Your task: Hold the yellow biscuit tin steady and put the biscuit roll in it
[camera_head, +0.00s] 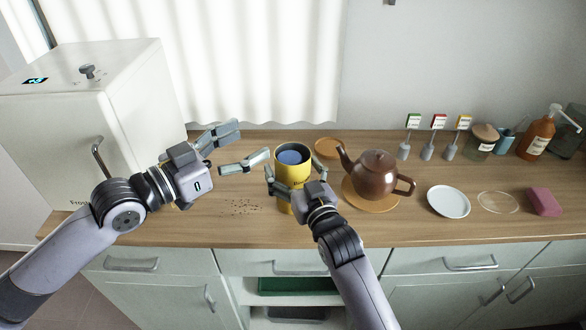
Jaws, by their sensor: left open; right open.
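The yellow biscuit tin (291,174) stands upright on the wooden counter, its dark open mouth facing up. A blue round end (290,157) shows inside the mouth; it looks like the biscuit roll standing in the tin, its lower part hidden by the wall. My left gripper (247,146) is open and empty to the left of the tin, its fingers spread and pointing toward it. My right gripper (294,171) is open at the near side of the tin, one finger on each side of it. I cannot tell whether these fingers touch the tin.
A brown teapot (375,173) on an orange round mat (370,203) stands close right of the tin. An orange saucer (328,148) lies behind. Crumbs (242,207) lie front left. A white plate (448,201) and pink block (544,201) are right. A white fridge (85,120) stands left.

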